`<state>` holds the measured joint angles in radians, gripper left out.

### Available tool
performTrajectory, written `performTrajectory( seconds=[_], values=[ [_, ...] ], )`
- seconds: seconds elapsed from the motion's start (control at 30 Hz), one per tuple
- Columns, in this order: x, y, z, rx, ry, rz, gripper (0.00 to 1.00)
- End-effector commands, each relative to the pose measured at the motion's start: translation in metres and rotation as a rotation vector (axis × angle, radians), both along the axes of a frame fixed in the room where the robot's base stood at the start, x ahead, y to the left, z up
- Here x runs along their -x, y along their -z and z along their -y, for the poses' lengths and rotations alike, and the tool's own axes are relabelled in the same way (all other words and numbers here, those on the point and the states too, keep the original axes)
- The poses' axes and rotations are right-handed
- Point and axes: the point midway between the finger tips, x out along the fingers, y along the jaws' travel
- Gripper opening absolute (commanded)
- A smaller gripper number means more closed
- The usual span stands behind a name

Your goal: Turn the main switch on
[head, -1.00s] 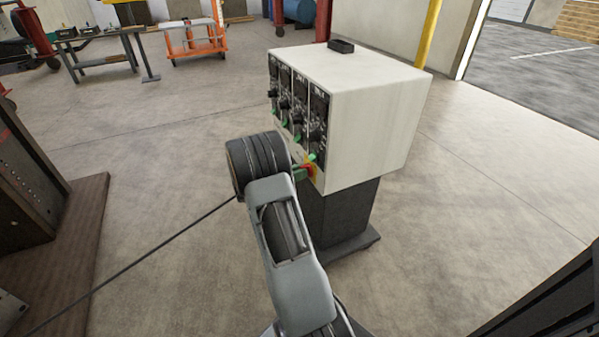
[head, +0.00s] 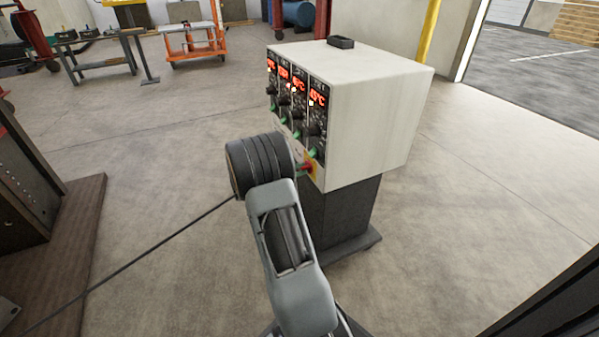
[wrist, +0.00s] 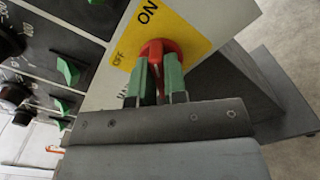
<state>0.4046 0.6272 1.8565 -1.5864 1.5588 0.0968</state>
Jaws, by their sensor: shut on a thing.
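The main switch (wrist: 157,49) is a red knob on a yellow plate (wrist: 188,38) marked ON and OFF. In the head view the red switch (head: 308,167) shows at the lower front corner of the white control box (head: 370,110). My gripper (wrist: 160,80) has green fingers, one on each side of the red handle, and is shut on it. The handle is partly hidden between the fingers. In the head view my wrist covers most of the gripper. The box's displays (head: 318,99) are lit with red digits.
Green toggle switches (wrist: 68,70) and black knobs (wrist: 12,96) sit on the panel close to the left of my gripper. The box stands on a dark pedestal (head: 345,215). A dark cabinet (head: 25,185) is at the left.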

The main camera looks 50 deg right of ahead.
Motion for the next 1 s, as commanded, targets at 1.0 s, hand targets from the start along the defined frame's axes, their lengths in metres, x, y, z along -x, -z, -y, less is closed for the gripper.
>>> performTrajectory(
  seconds=[1.0],
  values=[
    [0.0011, 0.0005, 0.0000, 0.011, 0.003, 0.028, 0.38]
  ],
)
